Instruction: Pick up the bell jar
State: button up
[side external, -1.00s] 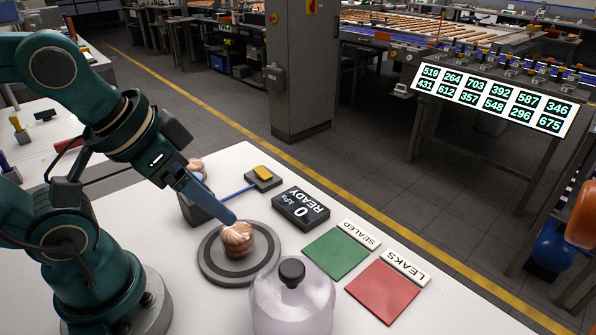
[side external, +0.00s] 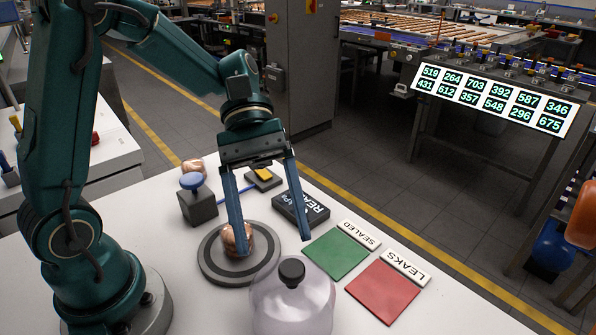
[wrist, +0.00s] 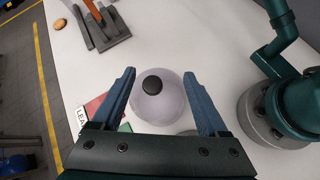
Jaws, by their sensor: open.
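The bell jar (side external: 290,305) is a clear, slightly pink dome with a black knob (side external: 291,272) on top. It stands upright on the white table at the front, cut by the lower edge of the side view. My gripper (side external: 274,246) is open and empty, its two blue fingers pointing down behind the jar. In the wrist view the jar (wrist: 160,107) shows between the open fingers (wrist: 160,73), with its knob (wrist: 153,84) in the middle. No contact with the jar shows.
A copper-coloured wrapped item (side external: 231,243) sits on the round grey plate (side external: 212,273), partly behind a finger. A READY display (side external: 318,212), green SEALED pad (side external: 335,254) and red LEAKS pad (side external: 383,293) lie to the right. A blue-topped valve block (side external: 198,205) and yellow-topped block (side external: 262,180) stand behind.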

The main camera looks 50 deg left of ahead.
aim_at(292, 268)
jog(key=w+f+n+h, duration=0.2)
jog(key=f, duration=0.1)
jog(key=shift+w+a+n, duration=0.2)
jog(key=shift+a+n, duration=0.15)
jog(key=shift+n, duration=0.05)
jog(key=shift+a+f+g+h, duration=0.15)
jog(key=shift+f+g+h, duration=0.35)
jog(key=shift+f, duration=0.1)
jog(key=shift+n, duration=0.3)
jog(key=shift+x, duration=2.55)
jog(key=shift+a+f, duration=0.1)
grip_shut()
